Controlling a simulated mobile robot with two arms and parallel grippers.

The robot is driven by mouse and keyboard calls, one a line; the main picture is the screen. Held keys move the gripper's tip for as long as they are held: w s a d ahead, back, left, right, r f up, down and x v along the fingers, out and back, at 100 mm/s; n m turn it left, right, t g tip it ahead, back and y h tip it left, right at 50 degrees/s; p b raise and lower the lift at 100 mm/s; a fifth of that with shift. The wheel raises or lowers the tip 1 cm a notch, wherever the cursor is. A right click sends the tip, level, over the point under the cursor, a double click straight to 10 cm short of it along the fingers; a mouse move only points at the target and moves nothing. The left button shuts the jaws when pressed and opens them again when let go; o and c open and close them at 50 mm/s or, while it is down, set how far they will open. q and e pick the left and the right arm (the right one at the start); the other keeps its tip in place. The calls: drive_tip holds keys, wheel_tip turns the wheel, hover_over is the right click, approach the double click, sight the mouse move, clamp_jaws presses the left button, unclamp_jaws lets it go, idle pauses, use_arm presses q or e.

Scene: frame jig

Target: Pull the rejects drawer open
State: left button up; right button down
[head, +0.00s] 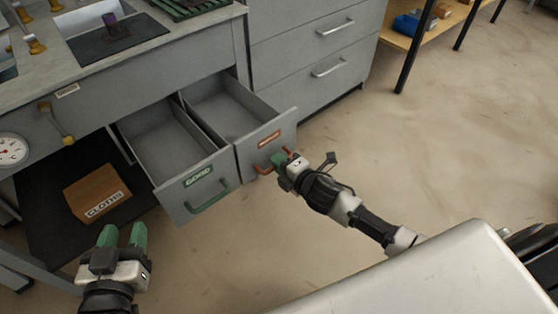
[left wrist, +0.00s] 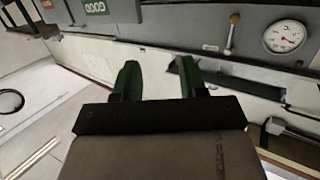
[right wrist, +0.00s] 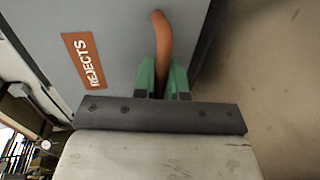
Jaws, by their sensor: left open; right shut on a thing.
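The rejects drawer (head: 283,128) has a grey front, an orange label and an orange handle, and it stands pulled out of the bench. Its interior looks empty in the head view. My right gripper (head: 281,160) is shut on the orange handle (right wrist: 161,42); the REJECTS label (right wrist: 85,60) shows beside it in the right wrist view. The drawer with the GOOD label (head: 187,190) and a green handle is also out, just left of it. My left gripper (head: 123,236) is open and empty at the lower left, apart from the drawers; its fingers (left wrist: 157,80) also show in the left wrist view.
A brown CLOTHS box (head: 97,192) sits on a dark shelf under the bench. A round dial (head: 12,149) and a brass-coloured lever (head: 57,122) are on the bench front. A closed drawer cabinet (head: 310,75) stands behind. The floor to the right is clear.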

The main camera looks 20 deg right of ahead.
drive_tip(key=c, duration=1.2)
unclamp_jaws()
drive_tip(key=shift+s, duration=0.2)
use_arm(q)
drive_tip(key=s+a+f+g+y+p, duration=0.2)
drive_tip(key=s+f+g, duration=0.3)
drive_tip(key=f+g, duration=0.1)
drive_tip(key=shift+a+f+g, duration=0.15)
drive_tip(key=shift+a+g, duration=0.1)
drive_tip(key=shift+g, duration=0.05)
use_arm(e)
drive_tip(key=v, duration=1)
drive_tip(key=shift+s+d, duration=0.1)
drive_tip(key=shift+s, duration=0.05)
